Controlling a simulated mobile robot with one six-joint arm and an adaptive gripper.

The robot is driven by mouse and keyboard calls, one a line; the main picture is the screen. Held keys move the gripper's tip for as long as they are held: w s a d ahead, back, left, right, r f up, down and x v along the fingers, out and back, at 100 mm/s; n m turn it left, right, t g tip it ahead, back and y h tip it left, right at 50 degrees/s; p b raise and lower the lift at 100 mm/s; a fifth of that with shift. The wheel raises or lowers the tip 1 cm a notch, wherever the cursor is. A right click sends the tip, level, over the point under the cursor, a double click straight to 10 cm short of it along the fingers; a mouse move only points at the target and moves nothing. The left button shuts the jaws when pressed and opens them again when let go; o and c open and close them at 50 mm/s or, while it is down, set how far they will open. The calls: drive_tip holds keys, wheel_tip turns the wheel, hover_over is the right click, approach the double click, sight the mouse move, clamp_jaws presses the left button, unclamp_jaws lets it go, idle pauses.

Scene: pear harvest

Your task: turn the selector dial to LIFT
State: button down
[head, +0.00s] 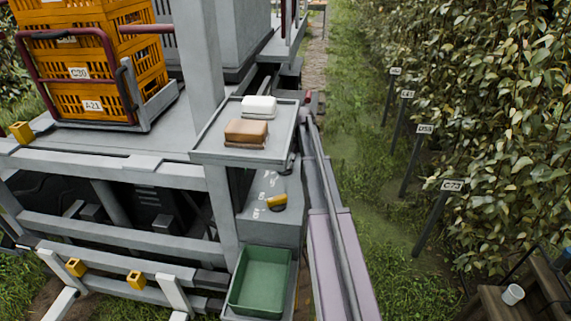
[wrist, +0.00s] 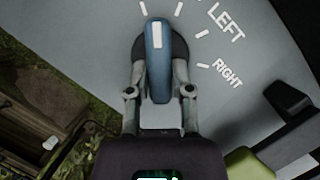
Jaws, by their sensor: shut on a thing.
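The selector dial (wrist: 156,50) shows in the wrist view as a blue bar handle with a white mark, on a dark round base. The bar stands upright in the picture, its marked end at the top between two white ticks. My gripper (wrist: 158,78) is shut on the bar, one finger on each side. The words LEFT (wrist: 226,22) and RIGHT (wrist: 228,75) are printed to the right of the dial on the grey panel (wrist: 100,40). No LIFT label is readable. I cannot make out my gripper in the head view.
In the head view, a green bin (head: 236,292) sits below a grey panel with white marks and a yellow-and-black part (head: 277,203). A tray (head: 215,155) above holds a brown block (head: 246,132) and a white block (head: 259,106). Orange crates (head: 135,75) stand at the upper left.

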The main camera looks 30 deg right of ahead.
drive_tip(key=shift+w+d+n+g+h, duration=0.15)
drive_tip(key=shift+w+n+g, duration=0.1)
drive_tip(key=shift+n, duration=0.55)
drive_tip(key=shift+w+a+n+g+h, duration=0.15)
drive_tip(key=shift+n+g, duration=0.1)
drive_tip(key=shift+n, duration=0.55)
drive_tip(key=shift+d, duration=0.1)
drive_tip(key=c, duration=0.5)
unclamp_jaws()
drive_tip(key=shift+s, duration=0.15)
